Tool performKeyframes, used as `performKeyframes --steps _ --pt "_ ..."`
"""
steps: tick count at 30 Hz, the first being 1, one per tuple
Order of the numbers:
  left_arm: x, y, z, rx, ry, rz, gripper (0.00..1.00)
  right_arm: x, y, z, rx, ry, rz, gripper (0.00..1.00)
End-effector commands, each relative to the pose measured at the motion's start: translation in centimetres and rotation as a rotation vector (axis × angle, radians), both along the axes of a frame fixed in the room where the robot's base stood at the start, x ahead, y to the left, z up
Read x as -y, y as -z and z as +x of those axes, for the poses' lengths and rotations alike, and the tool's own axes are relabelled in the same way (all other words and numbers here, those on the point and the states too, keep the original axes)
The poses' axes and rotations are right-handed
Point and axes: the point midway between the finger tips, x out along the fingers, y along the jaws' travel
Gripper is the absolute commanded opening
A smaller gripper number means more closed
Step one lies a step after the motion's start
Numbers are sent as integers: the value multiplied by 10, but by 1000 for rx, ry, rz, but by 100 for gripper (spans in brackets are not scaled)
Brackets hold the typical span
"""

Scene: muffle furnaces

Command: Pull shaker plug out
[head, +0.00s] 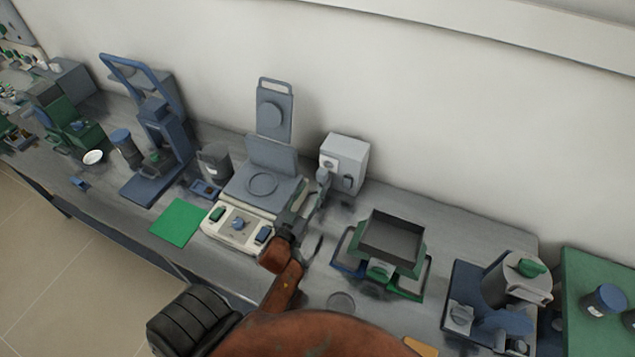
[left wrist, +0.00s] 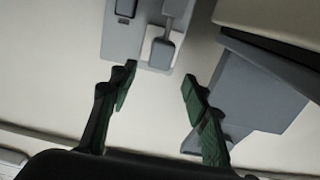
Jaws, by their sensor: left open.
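A grey plug-like block (left wrist: 162,52) sits in a pale frame on a grey panel (left wrist: 123,42) at the top of the left wrist view. In the head view, a light grey box (head: 346,152) with a round socket-like front stands against the wall. My left gripper (head: 305,203) is in front of and to the left of this box. Its green fingertips (left wrist: 158,85) are spread apart and empty, with the block just beyond the gap. I see no contact. Which cord or device the block serves is not clear. My right gripper is out of view.
A green-and-blue device with a dark square tray (head: 390,238) stands right of my gripper. A green mat (head: 180,222) lies farther left. Some grey bench shows between the devices.

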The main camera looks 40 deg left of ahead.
Motion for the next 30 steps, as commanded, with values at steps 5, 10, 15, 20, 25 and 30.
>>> performKeyframes --steps 5,10,15,20,25,30 --pt "7 1 -32 -2 -1 -1 44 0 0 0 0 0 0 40" --pt "11 0 -47 0 0 -2 44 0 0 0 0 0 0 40" --pt "12 0 -51 1 0 -1 44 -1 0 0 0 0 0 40" --pt "12 0 -51 1 0 -1 44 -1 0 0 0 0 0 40" --pt "12 0 -51 1 0 -1 44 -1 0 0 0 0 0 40" --pt "12 -2 -51 1 0 0 44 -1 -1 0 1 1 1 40"
